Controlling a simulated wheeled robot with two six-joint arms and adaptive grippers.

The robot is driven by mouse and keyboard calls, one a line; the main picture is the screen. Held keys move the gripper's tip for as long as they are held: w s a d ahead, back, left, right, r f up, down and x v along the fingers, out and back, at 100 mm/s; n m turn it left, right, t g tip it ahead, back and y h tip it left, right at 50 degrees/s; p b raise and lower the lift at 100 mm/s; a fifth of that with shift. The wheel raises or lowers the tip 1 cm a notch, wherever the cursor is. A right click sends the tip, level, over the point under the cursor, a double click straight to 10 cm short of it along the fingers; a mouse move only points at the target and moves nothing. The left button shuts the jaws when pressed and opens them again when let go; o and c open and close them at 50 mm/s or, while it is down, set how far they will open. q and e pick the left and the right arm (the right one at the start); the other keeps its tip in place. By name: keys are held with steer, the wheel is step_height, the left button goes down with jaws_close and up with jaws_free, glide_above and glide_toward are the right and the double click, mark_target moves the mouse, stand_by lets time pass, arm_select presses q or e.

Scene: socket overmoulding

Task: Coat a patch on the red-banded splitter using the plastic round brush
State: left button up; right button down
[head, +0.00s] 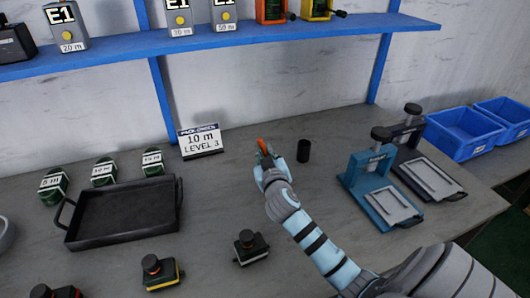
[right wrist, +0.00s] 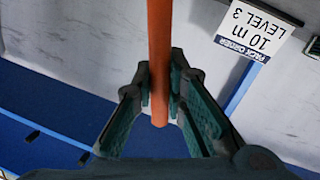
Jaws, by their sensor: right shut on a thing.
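My right gripper (head: 265,163) is above the middle of the table, shut on an orange rod-like handle (head: 262,146), which looks like the brush. In the right wrist view the orange handle (right wrist: 159,60) stands between the fingers of the gripper (right wrist: 160,105); its bristles do not show. A dark splitter with a red band (head: 62,292) is at the bottom left of the head view, partly cut off by the frame edge and far from the gripper. My left gripper is not in view.
A yellow-banded splitter (head: 162,272) and another dark splitter (head: 250,246) stand near the front. A black tray (head: 120,238) is at left, a black cylinder (head: 303,151) just right of the gripper. A teal press (head: 370,190) and blue bins (head: 463,152) stand at right. A sign (head: 200,141) stands behind.

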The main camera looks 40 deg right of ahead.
step_height(320, 180, up, 7)
steer(key=p, duration=0.7)
steer(key=shift+r, duration=0.1)
stand_by(0.4)
